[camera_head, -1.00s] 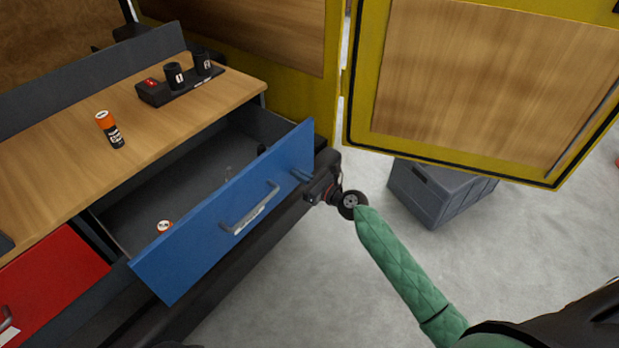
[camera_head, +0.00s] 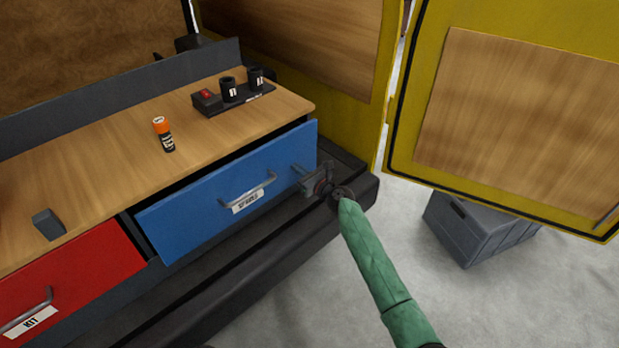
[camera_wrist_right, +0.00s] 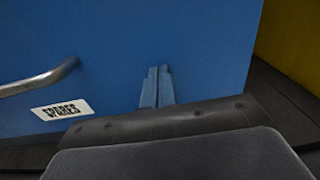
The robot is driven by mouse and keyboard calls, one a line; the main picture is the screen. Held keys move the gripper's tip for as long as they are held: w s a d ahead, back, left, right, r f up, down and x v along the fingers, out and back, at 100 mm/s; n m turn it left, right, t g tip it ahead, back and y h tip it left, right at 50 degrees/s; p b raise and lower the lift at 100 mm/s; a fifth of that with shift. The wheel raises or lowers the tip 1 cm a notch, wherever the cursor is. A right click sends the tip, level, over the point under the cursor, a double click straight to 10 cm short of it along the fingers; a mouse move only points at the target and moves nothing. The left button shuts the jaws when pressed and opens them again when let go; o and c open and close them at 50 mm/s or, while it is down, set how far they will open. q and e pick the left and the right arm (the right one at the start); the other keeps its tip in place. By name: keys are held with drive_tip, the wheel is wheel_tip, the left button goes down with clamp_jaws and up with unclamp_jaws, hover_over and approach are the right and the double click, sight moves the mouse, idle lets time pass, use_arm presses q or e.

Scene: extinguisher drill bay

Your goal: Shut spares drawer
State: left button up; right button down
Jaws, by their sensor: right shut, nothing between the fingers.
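The blue spares drawer (camera_head: 220,200) has a grey bar handle (camera_head: 248,188) and a white label reading SPARES (camera_head: 248,201). The drawer's inside is hidden. My left gripper is not in view.
A red KIT drawer (camera_head: 75,270) is at the left. On the worktop (camera_head: 100,170) stand an orange-topped bottle (camera_head: 164,135), a grey block (camera_head: 48,224) and a black tray (camera_head: 208,107) with two cups. A yellow door (camera_head: 400,130) and grey crate (camera_head: 480,230) are at the right.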

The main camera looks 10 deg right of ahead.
sight(290, 161)
drive_tip(key=x, duration=0.3)
drive_tip(key=shift+w+a, duration=0.1)
drive_tip(key=shift+w, duration=0.05)
drive_tip(key=shift+w+a, duration=0.25)
drive_tip(key=shift+w, duration=0.2)
drive_tip(key=shift+r, duration=0.25)
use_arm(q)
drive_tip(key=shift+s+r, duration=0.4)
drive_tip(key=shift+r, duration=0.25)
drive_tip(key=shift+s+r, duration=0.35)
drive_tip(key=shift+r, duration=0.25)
use_arm(e)
drive_tip(key=shift+w, duration=0.1)
